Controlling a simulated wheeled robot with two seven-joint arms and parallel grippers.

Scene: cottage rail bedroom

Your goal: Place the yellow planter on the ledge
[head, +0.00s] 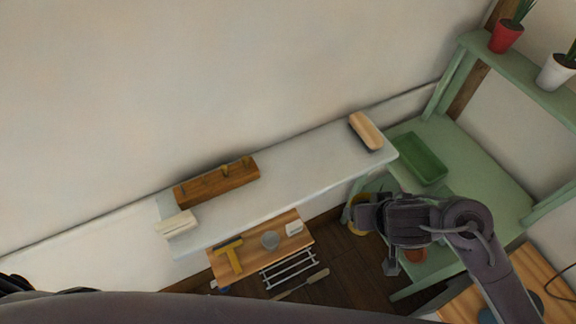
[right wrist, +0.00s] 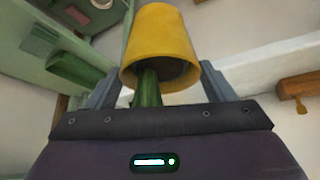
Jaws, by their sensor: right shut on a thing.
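The yellow planter (right wrist: 158,45) is between the fingers of my right gripper (right wrist: 160,85), with a green plant stem (right wrist: 148,88) showing at its dark opening. In the head view, only a part of the yellow planter (head: 356,216) shows beside my right gripper (head: 366,212), which hides the rest. The ledge (head: 290,188) is a long pale shelf along the wall. My right gripper is apart from it in the picture, beyond its right front edge. The ledge also shows in the right wrist view (right wrist: 265,70). I cannot make out my left gripper.
On the ledge are a wooden peg rack (head: 216,183), a pale block (head: 176,224) and a wood-backed brush (head: 366,131). The ledge's middle is clear. A green shelf unit (head: 478,165) with a green tray (head: 420,158) stands right. A wooden board (head: 262,262) with small items is below.

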